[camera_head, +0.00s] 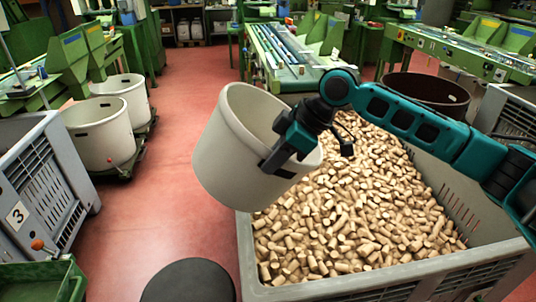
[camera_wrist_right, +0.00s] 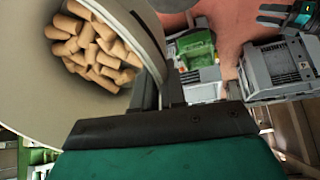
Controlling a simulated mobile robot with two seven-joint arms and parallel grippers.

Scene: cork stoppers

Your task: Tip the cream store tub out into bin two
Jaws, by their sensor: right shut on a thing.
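The cream tub (camera_head: 236,150) hangs in the air, tilted, over the left side of a large grey crate heaped with corks. My right gripper (camera_head: 279,158) is shut on the tub's rim, with the wall between its fingers. The right wrist view shows the inside of the tub (camera_wrist_right: 35,85), with a cluster of corks (camera_wrist_right: 95,48) in it. No number shows on the grey crate (camera_head: 246,262) under the tub, so I cannot tell if it is bin two. A teal and black part at the top right of the wrist view looks like my left gripper (camera_wrist_right: 272,14); its jaws are unclear.
A grey crate marked 3 (camera_head: 72,165) stands at the left, with a green box (camera_head: 35,280) in front. Two cream tubs (camera_head: 98,140) stand on a low trolley behind. A brown round tub (camera_head: 428,92) is beyond the cork crate.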

